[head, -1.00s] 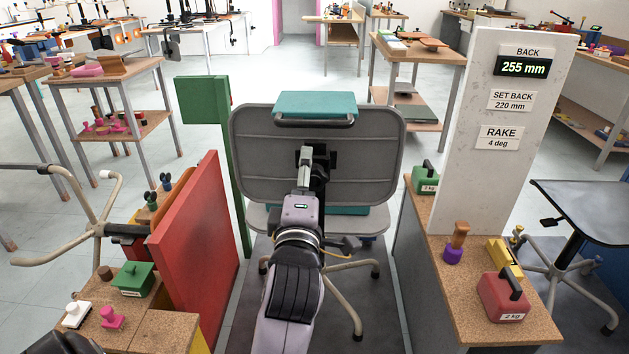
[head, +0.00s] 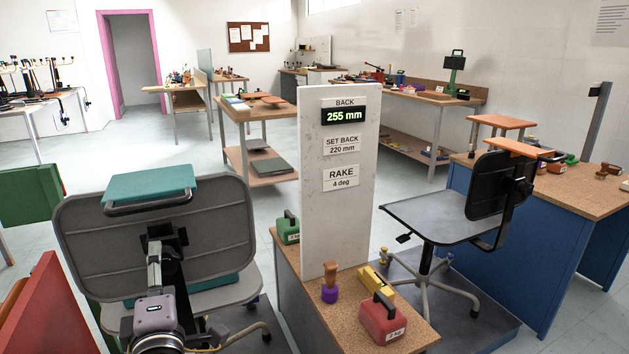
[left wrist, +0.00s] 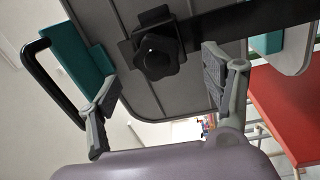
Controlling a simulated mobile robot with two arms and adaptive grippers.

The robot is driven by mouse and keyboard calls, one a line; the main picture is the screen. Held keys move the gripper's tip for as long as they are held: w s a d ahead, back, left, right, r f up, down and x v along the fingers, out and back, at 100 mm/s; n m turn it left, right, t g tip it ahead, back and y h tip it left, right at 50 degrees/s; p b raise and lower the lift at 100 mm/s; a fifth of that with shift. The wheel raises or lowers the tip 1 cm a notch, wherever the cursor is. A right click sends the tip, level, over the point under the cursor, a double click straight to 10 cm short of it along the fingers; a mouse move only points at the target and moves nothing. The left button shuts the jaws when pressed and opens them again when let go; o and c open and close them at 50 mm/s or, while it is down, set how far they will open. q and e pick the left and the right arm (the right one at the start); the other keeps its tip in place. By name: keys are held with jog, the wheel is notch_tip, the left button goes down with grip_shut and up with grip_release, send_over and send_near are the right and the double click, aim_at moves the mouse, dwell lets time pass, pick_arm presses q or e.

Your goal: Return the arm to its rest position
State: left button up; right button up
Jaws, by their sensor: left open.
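My left gripper (head: 154,275) is behind the grey chair back (head: 95,245), close to the black bracket on it. The left wrist view shows its two fingers (left wrist: 162,98) spread wide and empty. A black star knob (left wrist: 158,56) lies beyond and between the fingertips; I cannot tell how far off it is. A black bar (left wrist: 250,25) runs right from the knob. A teal block with a black handle (head: 150,184) sits on the top edge of the back. My right gripper is not in view.
A white panel (head: 335,235) reads BACK 255 mm, SET BACK 220 mm, RAKE 4 deg. It stands on a cork-topped bench (head: 300,275) with a green weight (head: 288,230) and a red weight (head: 381,320). A red board (head: 50,310) stands left. Another chair (head: 440,220) is at right.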

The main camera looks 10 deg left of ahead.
aim_at(167, 267)
pick_arm(q)
jog(key=w, duration=0.1)
jog(key=w+n, duration=0.1)
jog(key=w+n+g, duration=0.1)
jog(key=shift+w+a+p, duration=0.25)
jog(key=shift+a+p, duration=0.1)
jog(key=shift+p, duration=0.05)
jog(key=shift+f, duration=0.1)
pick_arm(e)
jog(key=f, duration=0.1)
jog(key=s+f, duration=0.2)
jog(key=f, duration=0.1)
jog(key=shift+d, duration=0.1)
pick_arm(q)
jog(key=shift+d, duration=0.1)
